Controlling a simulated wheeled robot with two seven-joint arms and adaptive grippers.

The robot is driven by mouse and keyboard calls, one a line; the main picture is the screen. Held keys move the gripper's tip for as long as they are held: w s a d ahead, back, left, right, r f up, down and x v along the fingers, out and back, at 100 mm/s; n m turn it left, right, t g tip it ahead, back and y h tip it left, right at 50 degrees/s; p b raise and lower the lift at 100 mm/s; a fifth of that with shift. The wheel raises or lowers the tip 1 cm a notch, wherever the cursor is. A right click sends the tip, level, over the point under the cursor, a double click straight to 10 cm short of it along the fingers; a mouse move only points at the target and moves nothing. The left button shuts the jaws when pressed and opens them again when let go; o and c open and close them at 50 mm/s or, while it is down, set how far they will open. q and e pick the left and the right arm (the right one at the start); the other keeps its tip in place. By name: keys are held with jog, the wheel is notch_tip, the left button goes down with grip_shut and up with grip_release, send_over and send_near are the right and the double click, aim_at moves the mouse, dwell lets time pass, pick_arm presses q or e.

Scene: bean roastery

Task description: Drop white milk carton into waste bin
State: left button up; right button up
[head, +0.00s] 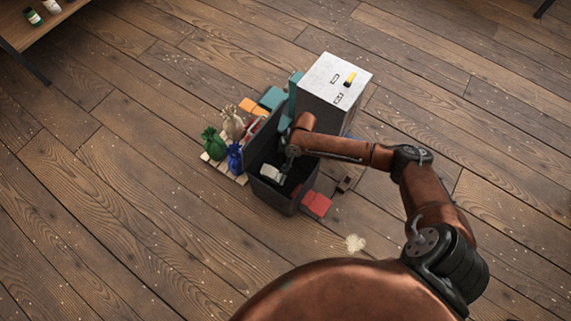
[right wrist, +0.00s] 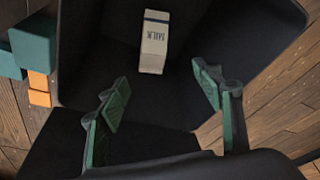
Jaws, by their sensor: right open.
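In the right wrist view the carton (right wrist: 154,48) is beyond my fingertips, apart from both, against the dark inside of the bin (right wrist: 95,60). I cannot tell whether it rests on the bottom. My right gripper (head: 288,162) is at the bin's opening. In the right wrist view its two green-padded fingers (right wrist: 163,98) are spread wide with nothing between them. My left gripper is not in view.
A grey-white box-shaped cabinet (head: 335,75) stands right behind the bin. The floor at left is mostly clear.

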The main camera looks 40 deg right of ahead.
jog(key=v, duration=1.2)
dwell(0.4)
